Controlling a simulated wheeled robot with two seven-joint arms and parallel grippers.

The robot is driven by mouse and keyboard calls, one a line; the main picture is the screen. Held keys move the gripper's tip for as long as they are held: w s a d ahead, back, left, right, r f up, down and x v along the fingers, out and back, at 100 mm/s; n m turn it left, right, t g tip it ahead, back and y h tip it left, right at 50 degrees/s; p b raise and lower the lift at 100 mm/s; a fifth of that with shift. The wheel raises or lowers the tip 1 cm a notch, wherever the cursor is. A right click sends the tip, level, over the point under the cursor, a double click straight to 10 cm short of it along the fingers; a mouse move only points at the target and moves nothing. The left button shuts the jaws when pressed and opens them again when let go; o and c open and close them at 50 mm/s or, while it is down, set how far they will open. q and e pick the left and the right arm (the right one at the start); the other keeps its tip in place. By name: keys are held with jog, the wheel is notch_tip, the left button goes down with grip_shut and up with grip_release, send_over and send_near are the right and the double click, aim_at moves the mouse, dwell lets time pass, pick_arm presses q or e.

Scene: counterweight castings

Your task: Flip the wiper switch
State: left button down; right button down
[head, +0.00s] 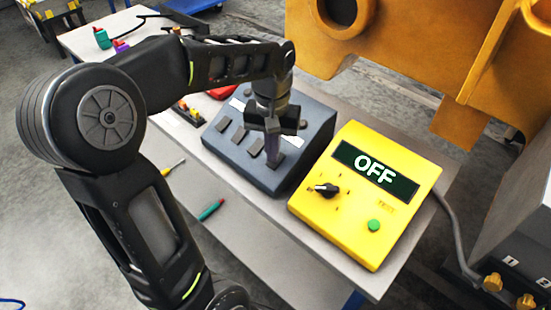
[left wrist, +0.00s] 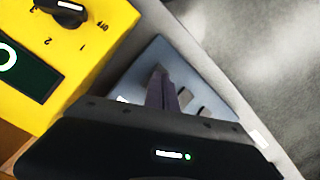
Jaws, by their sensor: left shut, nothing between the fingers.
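A blue-grey switch box (head: 312,125) with a row of several dark rocker switches stands on the bench, left of the yellow tester. The box also shows in the left wrist view (left wrist: 183,62). Labels are too small to read, so I cannot tell which is the wiper switch. My left gripper (head: 272,158) is shut and empty, pointing down at the right end of the row, over or against the rightmost switch, which it partly hides. In the left wrist view the shut fingers (left wrist: 160,88) reach over the box; contact is unclear. My right gripper is not in view.
The yellow tester (head: 332,230) reads OFF and has a black knob and a green button. A teal-handled tool (head: 211,210) and a yellow-handled screwdriver (head: 173,167) lie left of the box. A large yellow casting (head: 400,45) stands behind the bench.

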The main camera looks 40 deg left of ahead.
pick_arm(q)
jog(key=shift+f, duration=0.3)
notch_tip(320, 180, up, 7)
jog(key=p, duration=0.5)
dwell(0.4)
dwell(0.6)
